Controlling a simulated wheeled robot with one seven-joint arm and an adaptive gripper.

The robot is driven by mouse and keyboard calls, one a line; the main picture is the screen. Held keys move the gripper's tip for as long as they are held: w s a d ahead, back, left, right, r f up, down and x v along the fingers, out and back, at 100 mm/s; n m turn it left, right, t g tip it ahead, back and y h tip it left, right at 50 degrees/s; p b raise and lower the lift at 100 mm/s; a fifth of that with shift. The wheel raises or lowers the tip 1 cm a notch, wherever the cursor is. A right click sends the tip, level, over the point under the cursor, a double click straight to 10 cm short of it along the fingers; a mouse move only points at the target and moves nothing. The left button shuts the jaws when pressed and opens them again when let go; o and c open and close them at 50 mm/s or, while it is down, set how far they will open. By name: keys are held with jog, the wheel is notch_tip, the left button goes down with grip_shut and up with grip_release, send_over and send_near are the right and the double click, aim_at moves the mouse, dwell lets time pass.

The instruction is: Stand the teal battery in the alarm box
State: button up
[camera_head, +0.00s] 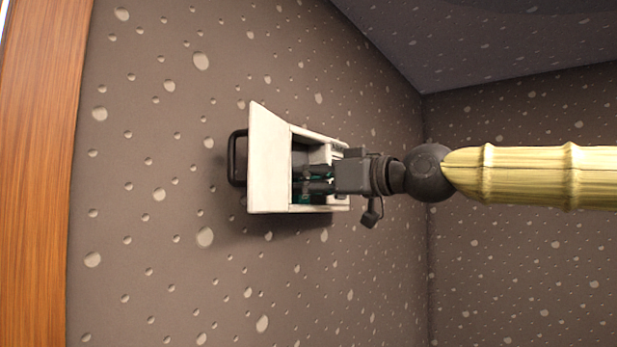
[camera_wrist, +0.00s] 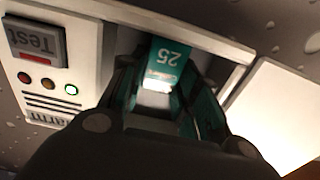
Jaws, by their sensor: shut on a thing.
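The alarm box (camera_head: 270,165) is a white box on the speckled wall, with its bay open. In the wrist view its white face (camera_wrist: 85,50) shows a grey Test button, several small round lights with one glowing green, and upside-down lettering. My gripper (camera_head: 310,181) reaches into the bay from the right. The teal battery (camera_wrist: 167,62), marked with an upside-down 25, is between the dark fingers (camera_wrist: 165,85), which are shut on it. In the head view only bits of teal show around the fingers. The battery's lower end and whether it touches the bay floor are hidden.
A white flap or door (camera_wrist: 285,115) stands open at the right in the wrist view. A black handle (camera_head: 237,158) sticks out at the box's left in the head view. A wooden post (camera_head: 40,170) stands far left. The wall around the box is clear.

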jog(key=shift+s, duration=0.1)
jog(key=shift+f, duration=0.15)
jog(key=o, duration=1)
jog(key=shift+r, duration=0.25)
jog(key=shift+s+d+f+b, duration=0.15)
jog(key=shift+s+d+b, duration=0.05)
jog(key=shift+d+b, duration=0.15)
jog(key=b+v, duration=0.3)
jog(key=v, duration=0.8)
jog(key=shift+s+d, duration=0.1)
jog(key=shift+d, duration=0.05)
